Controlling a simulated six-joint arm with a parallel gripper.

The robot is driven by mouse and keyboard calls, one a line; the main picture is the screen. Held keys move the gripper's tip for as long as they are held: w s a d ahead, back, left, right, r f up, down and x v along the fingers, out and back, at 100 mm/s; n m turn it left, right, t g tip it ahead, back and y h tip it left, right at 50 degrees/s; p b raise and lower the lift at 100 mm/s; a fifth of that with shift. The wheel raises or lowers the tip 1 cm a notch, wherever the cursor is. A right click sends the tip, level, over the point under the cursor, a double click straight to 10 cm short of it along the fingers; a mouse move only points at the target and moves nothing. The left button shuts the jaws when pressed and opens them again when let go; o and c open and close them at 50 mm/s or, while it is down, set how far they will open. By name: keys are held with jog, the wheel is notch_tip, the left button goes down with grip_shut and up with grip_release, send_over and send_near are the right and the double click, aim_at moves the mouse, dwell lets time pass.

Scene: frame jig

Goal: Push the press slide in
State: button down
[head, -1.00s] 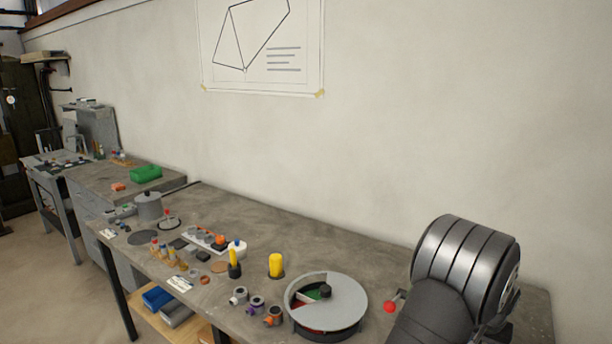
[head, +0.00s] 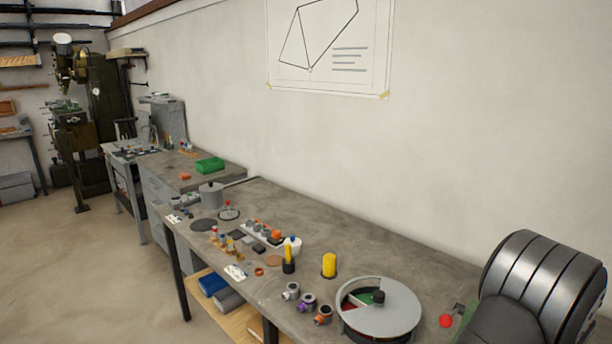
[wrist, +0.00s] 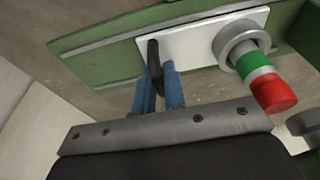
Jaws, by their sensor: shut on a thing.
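My gripper (wrist: 160,80) shows in the wrist view as two blue fingers reaching up from a grey metal bar. They are shut on a dark upright handle (wrist: 155,58) in front of a white plate (wrist: 190,45). The plate sits on a green body (wrist: 100,52). To the right, a grey ring (wrist: 236,42) surrounds a rod with a green band (wrist: 254,67) and a red end (wrist: 274,92) sticking out. I cannot tell which part is the press slide. The head view does not show my gripper.
In the head view, a round grey-lidded turntable (head: 395,310) stands near the bench front. Several small parts, a yellow cylinder (head: 329,265) and a grey pot (head: 211,195) stand on the bench (head: 330,225).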

jog(key=shift+w+a, duration=0.35)
jog(key=c, duration=1.5)
grip_release()
jog(key=shift+r, duration=0.1)
jog(key=shift+r, duration=3.4)
notch_tip(320, 180, down, 7)
jog(key=shift+f, duration=0.1)
jog(key=shift+s+d, duration=0.15)
